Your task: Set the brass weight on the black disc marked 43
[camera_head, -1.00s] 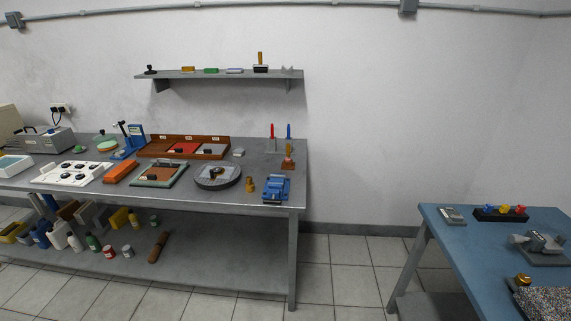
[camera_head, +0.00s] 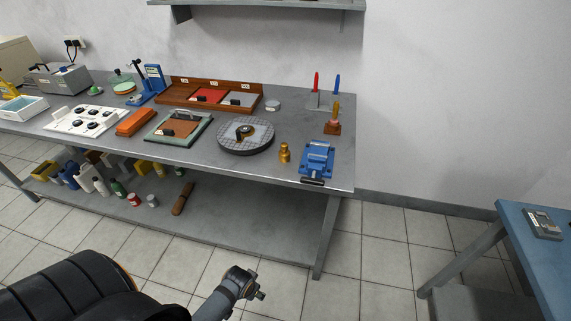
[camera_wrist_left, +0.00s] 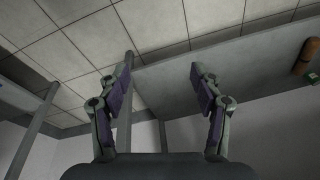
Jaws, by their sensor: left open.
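The brass weight (camera_head: 285,153) stands upright near the front edge of the grey workbench, between a round dark-sided plate and a blue vise. The round plate (camera_head: 262,145) has a grey gridded top with a small dark piece on it. I cannot read a 43 on any disc. My left gripper (camera_head: 258,288) shows at the end of my arm at the bottom of the head view, in front of the bench and well apart from the weight. In the left wrist view its two fingers (camera_wrist_left: 162,68) are spread with nothing between them. My right gripper is not in view.
The blue vise (camera_head: 317,158) stands right of the weight, with a stand of red and blue handled tools (camera_head: 322,99) behind. A wooden tray (camera_head: 182,98) and a green-framed board (camera_head: 178,130) lie left. A blue table (camera_head: 540,262) stands at right, across open floor.

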